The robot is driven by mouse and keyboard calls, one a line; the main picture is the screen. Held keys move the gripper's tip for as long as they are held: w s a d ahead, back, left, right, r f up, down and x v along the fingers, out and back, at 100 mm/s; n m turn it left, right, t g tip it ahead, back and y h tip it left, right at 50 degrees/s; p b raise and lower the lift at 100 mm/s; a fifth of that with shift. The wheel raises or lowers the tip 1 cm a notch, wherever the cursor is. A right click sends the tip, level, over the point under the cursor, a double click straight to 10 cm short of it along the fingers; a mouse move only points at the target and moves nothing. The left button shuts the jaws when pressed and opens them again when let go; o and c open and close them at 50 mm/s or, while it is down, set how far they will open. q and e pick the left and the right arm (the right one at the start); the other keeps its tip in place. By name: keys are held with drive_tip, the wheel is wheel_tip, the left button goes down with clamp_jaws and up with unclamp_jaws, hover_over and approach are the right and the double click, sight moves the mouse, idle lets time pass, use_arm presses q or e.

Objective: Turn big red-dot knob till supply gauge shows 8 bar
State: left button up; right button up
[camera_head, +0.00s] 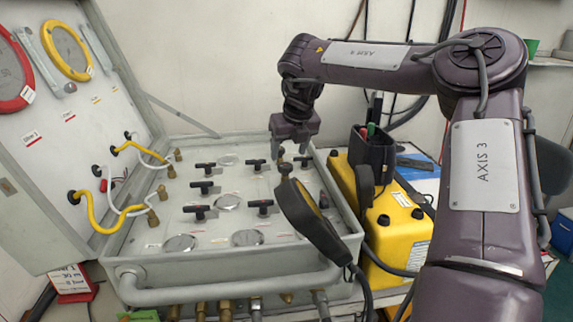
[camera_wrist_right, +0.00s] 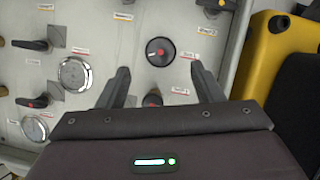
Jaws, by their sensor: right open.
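In the right wrist view a large round black knob with a red dot (camera_wrist_right: 160,51) stands on the grey panel, ahead of and between my right fingertips (camera_wrist_right: 163,78). A smaller black knob with a red mark (camera_wrist_right: 152,99) lies nearer, also between the fingers. The right gripper is open and holds nothing; in the head view it hangs over the panel's far right part (camera_head: 292,152). A round gauge (camera_wrist_right: 74,74) shows left of the fingers. I cannot read its needle or tell whether it is the supply gauge. My left gripper is not in view.
Several black T-handles (camera_head: 201,211) stand on the panel. A black handset-like object (camera_head: 308,217) lies across the case's right edge. A yellow case (camera_head: 396,235) stands right of it.

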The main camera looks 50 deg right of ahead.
sight(285, 165)
drive_tip(key=x, duration=0.5)
drive_tip(key=shift+d+f, duration=0.15)
drive_tip(key=shift+f, duration=0.05)
drive_tip(key=c, duration=0.9)
drive_tip(key=shift+w, duration=0.1)
drive_tip(key=shift+c, duration=0.3)
